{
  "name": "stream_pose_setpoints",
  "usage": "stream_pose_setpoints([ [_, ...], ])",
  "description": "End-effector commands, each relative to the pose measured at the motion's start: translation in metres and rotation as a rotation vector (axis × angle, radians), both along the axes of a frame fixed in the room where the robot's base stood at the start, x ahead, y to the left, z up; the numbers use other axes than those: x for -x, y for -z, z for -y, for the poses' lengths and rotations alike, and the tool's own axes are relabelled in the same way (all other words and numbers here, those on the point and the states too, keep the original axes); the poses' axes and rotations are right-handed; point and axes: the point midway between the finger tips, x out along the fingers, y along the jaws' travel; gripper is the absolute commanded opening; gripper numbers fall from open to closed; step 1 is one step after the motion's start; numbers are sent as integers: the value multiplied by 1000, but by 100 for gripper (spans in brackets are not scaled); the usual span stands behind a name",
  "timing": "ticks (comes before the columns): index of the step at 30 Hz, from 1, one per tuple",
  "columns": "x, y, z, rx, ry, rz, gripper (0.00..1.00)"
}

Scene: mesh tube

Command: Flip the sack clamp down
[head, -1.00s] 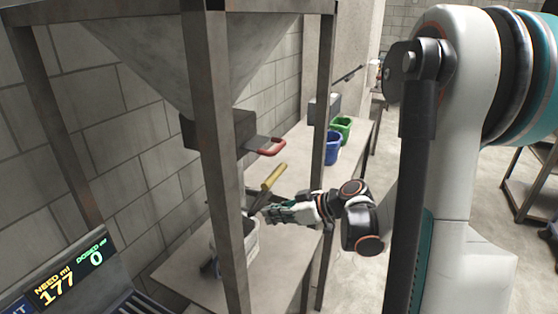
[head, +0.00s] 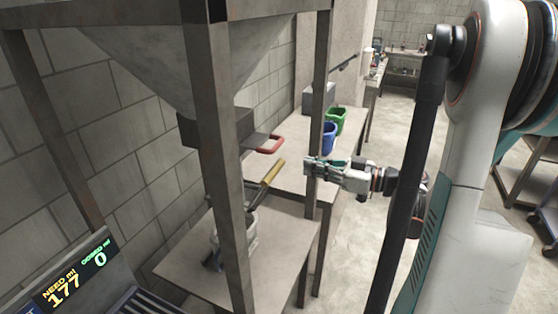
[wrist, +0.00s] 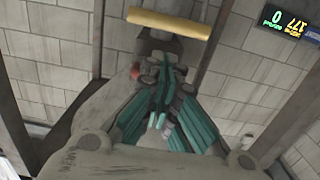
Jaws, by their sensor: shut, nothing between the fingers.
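The sack clamp appears to be the lever with the yellow grip (head: 273,172) on a dark arm, slanting up to the right below the hopper. Its dark lower end meets a pale container (head: 222,240) partly hidden by the frame post. My gripper (head: 308,167) is shut and empty, just right of the yellow grip and apart from it. In the wrist view the yellow grip (wrist: 168,23) crosses the top of the picture, beyond my shut fingers (wrist: 158,120). Whether the container is a sack is not clear.
A hopper outlet box (head: 215,128) with a red handle (head: 270,144) is above the lever. A steel post (head: 225,170) stands in front and another post (head: 321,120) behind. Blue (head: 329,138) and green (head: 336,121) bins stand on the bench behind. A display (head: 78,270) reads 177 and 0.

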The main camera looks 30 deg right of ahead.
Motion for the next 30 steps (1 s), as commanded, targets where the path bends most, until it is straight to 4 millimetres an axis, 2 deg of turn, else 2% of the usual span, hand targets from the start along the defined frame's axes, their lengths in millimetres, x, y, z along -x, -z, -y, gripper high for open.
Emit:
stream_pose_setpoints([
  [7, -14, 2, -10, 0, -4, -1, 0],
  [15, -53, 4, -37, 0, -4, -1, 0],
  [21, -75, 5, -51, 0, -3, -1, 0],
  [30, -84, 5, -56, 0, 0, -1, 0],
])
